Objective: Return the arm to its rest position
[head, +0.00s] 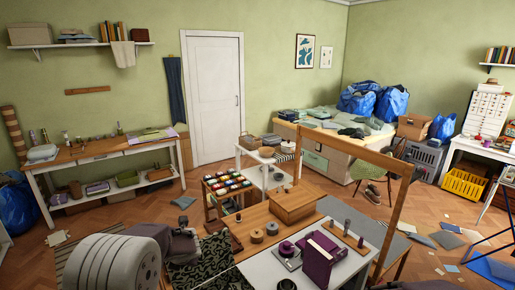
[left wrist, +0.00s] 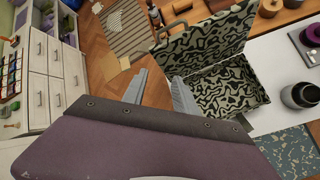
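My left arm (head: 115,262) comes in at the lower left of the head view, and its gripper cannot be made out clearly there. In the left wrist view the left gripper (left wrist: 160,77) shows two grey fingers held apart with nothing between them. Beyond the fingers stands an open case with a dark-and-pale wavy pattern (left wrist: 218,88), its lid raised; the fingers appear apart from it. The same pattern shows in the head view (head: 218,258), partly behind my arm. My right gripper is not in view.
A white table (head: 262,271) beside the arm bears a purple box (head: 319,262) and several spools. A wooden box (head: 294,204) sits on the wooden top behind it. A wooden frame post (head: 396,215) rises at the right. Open floor (head: 135,212) lies at the back left.

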